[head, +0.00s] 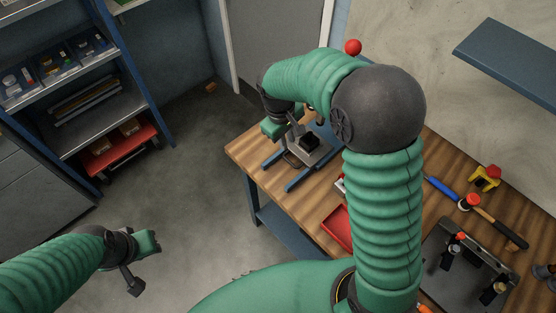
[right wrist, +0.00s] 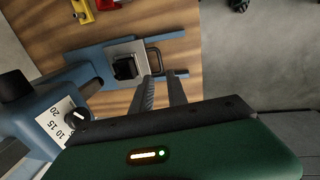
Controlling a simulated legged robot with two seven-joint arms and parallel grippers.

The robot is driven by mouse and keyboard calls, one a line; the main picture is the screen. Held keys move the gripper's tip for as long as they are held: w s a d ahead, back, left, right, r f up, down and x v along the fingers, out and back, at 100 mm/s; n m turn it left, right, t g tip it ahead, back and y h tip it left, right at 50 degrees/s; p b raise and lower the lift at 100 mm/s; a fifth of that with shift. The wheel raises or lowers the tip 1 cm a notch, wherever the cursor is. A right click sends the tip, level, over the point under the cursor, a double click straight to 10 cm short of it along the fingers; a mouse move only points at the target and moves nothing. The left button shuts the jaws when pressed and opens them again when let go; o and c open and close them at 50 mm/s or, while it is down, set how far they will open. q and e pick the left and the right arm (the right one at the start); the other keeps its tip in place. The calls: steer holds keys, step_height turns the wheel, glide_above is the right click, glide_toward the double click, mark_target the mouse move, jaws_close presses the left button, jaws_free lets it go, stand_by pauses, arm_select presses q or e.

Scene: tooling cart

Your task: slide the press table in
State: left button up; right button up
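The press table (right wrist: 121,49) is a light grey plate with a black block (right wrist: 124,67) on it, between the blue rails of the press base. A dark U-shaped handle (right wrist: 154,60) sticks out from its edge. In the head view the press table (head: 322,156) shows at the bench's far left end, partly covered by my right arm. My right gripper (right wrist: 161,77) has its two dark fingers apart, with their tips close to the handle; I cannot tell if they touch it. My left gripper (head: 142,264) hangs over the floor, away from the bench; its finger gap is unclear.
The blue press body (right wrist: 30,110) with a numbered dial stands beside my right gripper. On the wooden bench (head: 330,195) are a red tray (head: 338,226), a hammer (head: 500,230) and a dark fixture plate (head: 455,270).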

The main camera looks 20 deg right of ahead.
mark_target(293, 164)
steer(key=d+f, duration=0.1)
steer(key=f, duration=0.4)
steer(key=d+f+p, duration=0.1)
steer(key=f, duration=0.4)
steer(key=w+d+f, duration=0.1)
steer(key=f, duration=0.3)
steer(key=shift+f+p, duration=0.35)
steer(key=shift+f, duration=0.05)
steer(key=shift+w+a+f, duration=0.1)
steer(key=shift+f, duration=0.15)
steer(key=shift+c, duration=0.5)
jaws_close()
